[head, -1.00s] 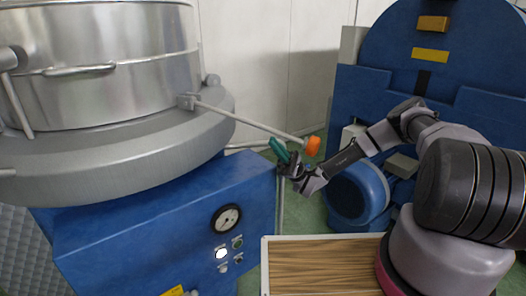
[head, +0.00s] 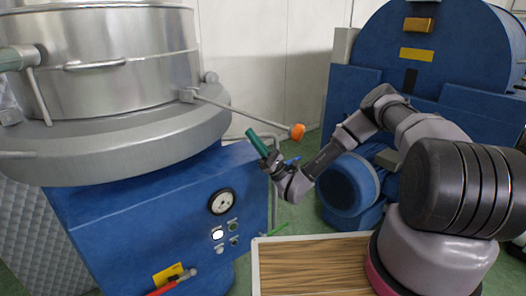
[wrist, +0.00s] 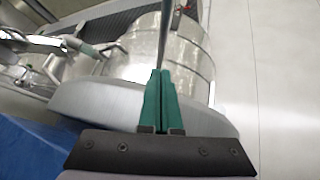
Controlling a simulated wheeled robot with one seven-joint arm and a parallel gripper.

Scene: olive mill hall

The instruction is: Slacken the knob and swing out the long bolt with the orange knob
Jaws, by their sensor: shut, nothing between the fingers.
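The long bolt (head: 240,112) is a thin grey rod in the head view. It runs from a bracket on the vessel's flange out to the right, clear of the rim, with the orange knob (head: 297,132) at its free end. My gripper (head: 251,133) has green fingers, shut and empty, just below the rod and left of the knob. In the wrist view the shut fingertips (wrist: 160,76) point at a grey rod (wrist: 164,40) that looks like this bolt. I cannot tell whether they touch it. The knob cannot be made out in the wrist view.
The steel vessel (head: 120,65) stands on a blue cabinet (head: 130,225) with a gauge (head: 222,202). A red handle (head: 172,285) shows below. Another rod with a green grip (head: 20,58) is at far left. A slatted tray (head: 255,268) and blue machine (head: 345,185) lie right.

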